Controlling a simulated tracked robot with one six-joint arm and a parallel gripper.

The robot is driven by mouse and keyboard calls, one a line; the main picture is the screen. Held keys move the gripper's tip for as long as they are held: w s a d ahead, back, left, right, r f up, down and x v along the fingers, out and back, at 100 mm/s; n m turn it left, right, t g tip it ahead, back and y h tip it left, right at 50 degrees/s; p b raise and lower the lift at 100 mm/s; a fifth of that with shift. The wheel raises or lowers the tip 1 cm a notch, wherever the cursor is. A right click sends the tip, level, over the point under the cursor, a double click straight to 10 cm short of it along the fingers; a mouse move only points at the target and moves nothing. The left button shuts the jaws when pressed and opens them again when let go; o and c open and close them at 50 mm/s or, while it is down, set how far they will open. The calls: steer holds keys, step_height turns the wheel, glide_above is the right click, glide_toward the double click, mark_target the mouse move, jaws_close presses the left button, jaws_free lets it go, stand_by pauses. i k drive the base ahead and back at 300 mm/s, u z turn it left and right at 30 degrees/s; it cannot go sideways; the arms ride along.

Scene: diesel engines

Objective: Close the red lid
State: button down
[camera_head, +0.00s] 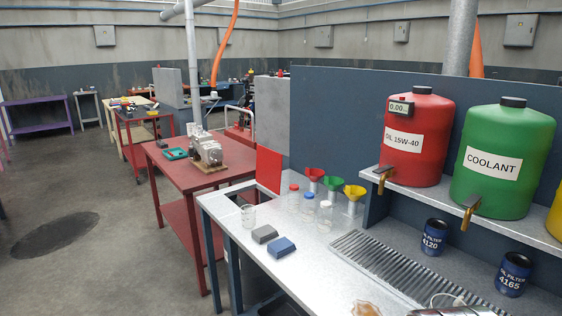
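The red lid (269,170) is a flat red panel standing upright at the far left end of the metal workbench. It is open. A dark rectangular opening (243,193) shows in the bench top just left of its base. A clear beaker (248,216) stands near the front of this opening. My gripper is not in view, so its state does not show.
On the bench (232,214) are a grey block (264,234), a blue block (282,247), clear bottles (325,216), coloured funnels (333,184) and a metal grate (375,264). Oil filters (434,237) stand below a shelf with large drums (502,160). A red table (178,173) stands behind.

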mark_target(269, 163)
steer(key=k, duration=0.1)
steer(key=u, duration=0.4)
steer(key=i, duration=0.6)
steer(key=u, duration=0.7)
steer(key=i, duration=2.2)
steer(key=z, duration=0.75)
